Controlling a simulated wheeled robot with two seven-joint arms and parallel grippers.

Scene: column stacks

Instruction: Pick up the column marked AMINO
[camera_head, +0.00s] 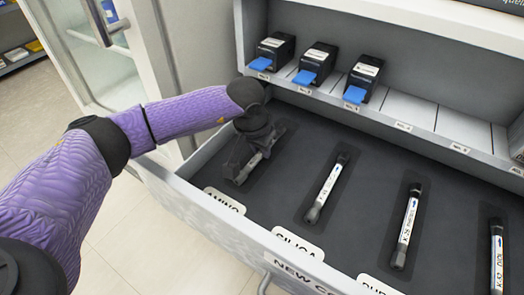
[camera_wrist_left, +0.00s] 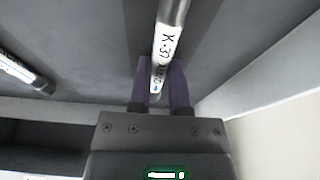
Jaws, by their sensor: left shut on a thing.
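The column by the AMINO sign (camera_head: 224,201) is a white-labelled tube with dark ends, lying in a slot at the drawer's left. In the head view my left gripper (camera_head: 246,163) is over it and hides most of it. In the left wrist view the column (camera_wrist_left: 168,38) shows "K-37" and smaller writing that I cannot read surely. My left fingers (camera_wrist_left: 160,82) are shut on it, one on each side. I cannot tell whether it is off the drawer floor. My right gripper is not in view.
Other columns lie in the drawer: one by the SILICA sign (camera_head: 328,188), one farther right (camera_head: 407,227), and one at the right edge (camera_head: 497,258). Three black boxes with blue tabs (camera_head: 316,63) stand on the shelf behind. The drawer's front wall (camera_head: 190,195) is close to my arm.

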